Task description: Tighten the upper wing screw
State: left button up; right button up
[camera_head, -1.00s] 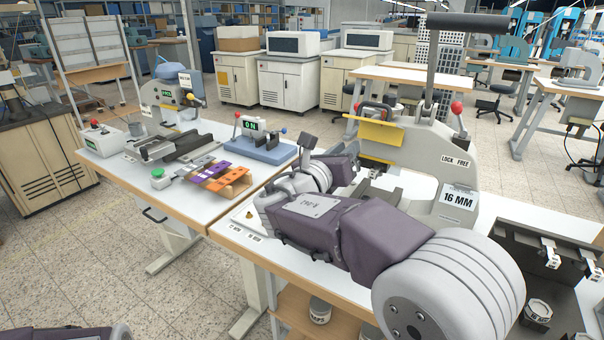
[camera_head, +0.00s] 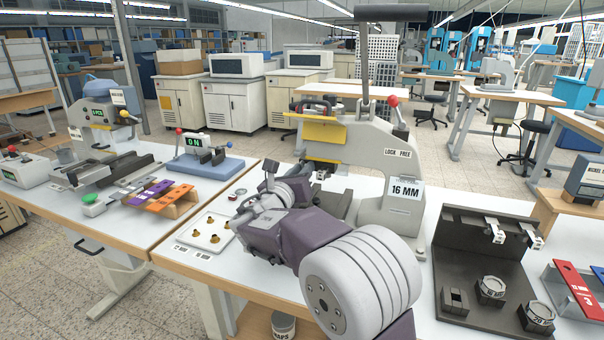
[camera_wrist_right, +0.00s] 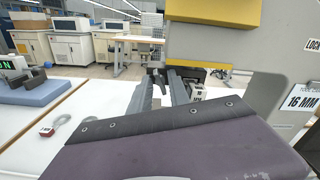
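The press (camera_head: 385,165), a pale grey frame with a yellow guard (camera_head: 318,132), stands on the right-hand table. I cannot clearly make out the upper wing screw; the area under the guard is dark and partly covered by my arm. In the right wrist view, my right gripper (camera_wrist_right: 160,90) points toward the press below the yellow guard. Its two grey fingers look apart, with a small dark part near their tips that I cannot identify. A small white labelled part (camera_wrist_right: 197,90) sits just right of the fingers. My left gripper is out of view.
A tray (camera_head: 193,240) with several brass pieces lies left of my right arm. A dark stand (camera_head: 459,265) with labelled round parts is on the right.

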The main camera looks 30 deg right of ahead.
grip_shut()
jog(key=shift+f+m+b, duration=0.1)
jog(key=shift+m+b, duration=9)
jog(key=shift+m, duration=2.5)
grip_release()
